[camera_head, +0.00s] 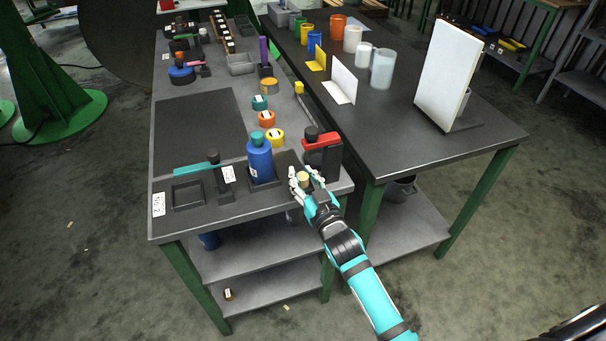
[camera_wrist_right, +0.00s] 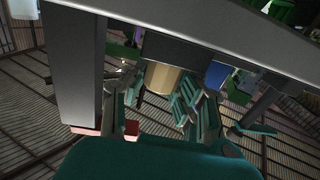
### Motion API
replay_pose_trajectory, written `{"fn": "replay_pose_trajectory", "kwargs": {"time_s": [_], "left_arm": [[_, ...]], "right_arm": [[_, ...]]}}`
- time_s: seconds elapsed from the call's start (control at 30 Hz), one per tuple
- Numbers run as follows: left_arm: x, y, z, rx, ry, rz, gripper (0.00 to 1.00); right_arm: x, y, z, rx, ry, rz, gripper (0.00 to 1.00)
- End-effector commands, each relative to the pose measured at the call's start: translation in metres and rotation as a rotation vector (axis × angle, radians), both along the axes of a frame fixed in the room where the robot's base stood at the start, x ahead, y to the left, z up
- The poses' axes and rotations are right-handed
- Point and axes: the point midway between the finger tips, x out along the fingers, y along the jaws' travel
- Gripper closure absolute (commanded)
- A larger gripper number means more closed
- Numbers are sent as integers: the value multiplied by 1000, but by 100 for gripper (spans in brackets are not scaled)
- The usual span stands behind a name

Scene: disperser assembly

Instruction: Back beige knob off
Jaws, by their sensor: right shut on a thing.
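The beige knob (camera_head: 303,177) is small and round and sits at the front edge of the left table, between a blue bottle and a red container. In the right wrist view the knob (camera_wrist_right: 162,78) shows as a tan cylinder against a dark block. My right gripper (camera_head: 305,180) reaches in from the lower right, with fingers on both sides of the knob, and is shut on it. In the wrist view its teal and grey fingers flank the knob. The exact contact is partly hidden. My left gripper is out of view.
The blue bottle (camera_head: 259,160) with a teal cap stands just left of the knob. Teal, orange and yellow rings (camera_head: 275,138) lie behind. A dark mat (camera_head: 199,131) has free room.

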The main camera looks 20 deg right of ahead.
Motion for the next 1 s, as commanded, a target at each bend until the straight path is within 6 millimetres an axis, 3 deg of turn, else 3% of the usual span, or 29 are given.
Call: {"fn": "replay_pose_trajectory", "kwargs": {"time_s": [0.13, 0.53, 0.57, 0.73, 1.0], "left_arm": [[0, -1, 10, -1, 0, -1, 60], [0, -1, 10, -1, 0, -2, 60], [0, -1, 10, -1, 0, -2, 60], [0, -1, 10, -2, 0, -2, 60], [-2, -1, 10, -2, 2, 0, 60]], "right_arm": [[0, 0, 4, -4, -2, 56, 100], [0, 0, 1, 2, 0, 74, 100], [0, 0, 1, 1, 0, 74, 69], [0, 0, 1, 1, 1, 73, 47], [-1, -1, 0, 1, 2, 72, 46]]}}
